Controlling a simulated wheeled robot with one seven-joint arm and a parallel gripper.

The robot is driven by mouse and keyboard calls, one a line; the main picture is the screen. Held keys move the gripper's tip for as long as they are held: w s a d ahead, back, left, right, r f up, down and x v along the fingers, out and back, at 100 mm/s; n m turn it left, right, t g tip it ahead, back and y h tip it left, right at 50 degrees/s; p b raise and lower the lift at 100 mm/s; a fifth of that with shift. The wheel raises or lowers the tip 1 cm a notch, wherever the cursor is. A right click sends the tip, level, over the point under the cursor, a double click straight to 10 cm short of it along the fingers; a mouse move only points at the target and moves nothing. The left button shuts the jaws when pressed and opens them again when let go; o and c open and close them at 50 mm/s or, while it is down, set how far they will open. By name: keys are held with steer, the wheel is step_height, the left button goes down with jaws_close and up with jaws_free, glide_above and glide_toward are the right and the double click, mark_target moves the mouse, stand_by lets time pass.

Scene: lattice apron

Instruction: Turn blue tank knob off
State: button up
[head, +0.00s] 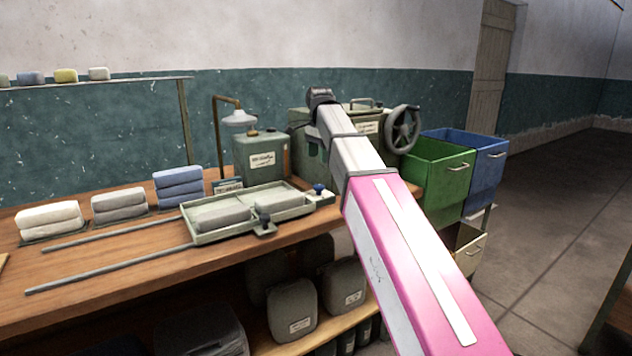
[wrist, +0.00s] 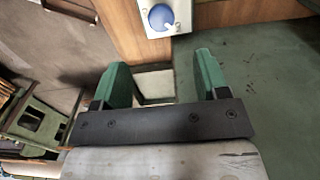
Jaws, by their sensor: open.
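In the wrist view, a round blue knob (wrist: 161,17) sits on a pale plate (wrist: 182,8) with small dark markings, at the top edge of the picture. My gripper (wrist: 161,76) is open and empty, its two green fingers apart. The knob lies beyond the fingertips, roughly in line with the gap, and nothing touches it. In the head view, a small blue knob (head: 319,188) shows at the right end of the tray; I cannot tell if it is the same one. A grey-green tank (head: 260,157) with a label stands behind.
The wooden bench (head: 110,268) holds folded cloths (head: 180,187), a tray (head: 196,238) on rails and a machine with a handwheel (head: 403,130). Green (head: 437,180) and blue (head: 485,165) bins stand at its right end. Open floor (head: 560,230) lies right.

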mark_target(319, 185)
step_height(319, 185, down, 11)
steer(key=shift+w+r, duration=0.1)
stand_by(0.5)
steer(key=c, duration=0.9)
